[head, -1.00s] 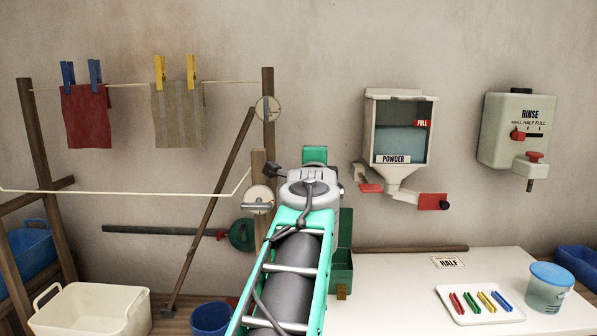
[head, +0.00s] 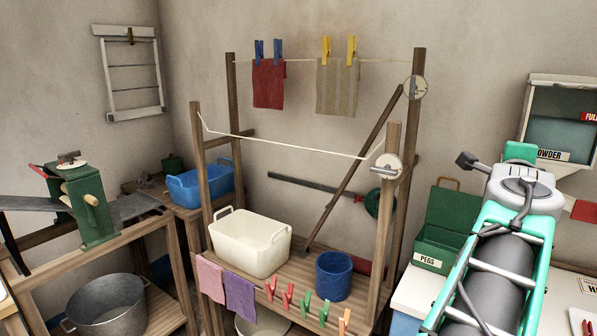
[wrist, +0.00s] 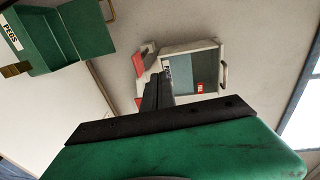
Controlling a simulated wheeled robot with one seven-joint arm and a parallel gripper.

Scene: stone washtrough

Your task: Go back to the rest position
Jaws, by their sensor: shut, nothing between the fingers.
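My gripper (wrist: 160,80) shows in the wrist view as dark fingers closed together, with nothing between them. It points toward the wall where the powder dispenser (wrist: 192,72) hangs, and the fingers overlap part of it in that view. I cannot tell how far apart they are. In the head view my green and grey arm rises at the right, and the gripper itself is hidden there. The powder dispenser (head: 560,115) is cut off by the right edge, partly behind my arm.
A green peg box (head: 440,235) stands left of my arm. The wooden drying rack (head: 390,200) holds a red cloth (head: 268,85) and a striped cloth (head: 337,88) on its back line. A cream tub (head: 250,245) and blue bucket (head: 333,278) stand on its shelf. A green mangle (head: 90,205) is left.

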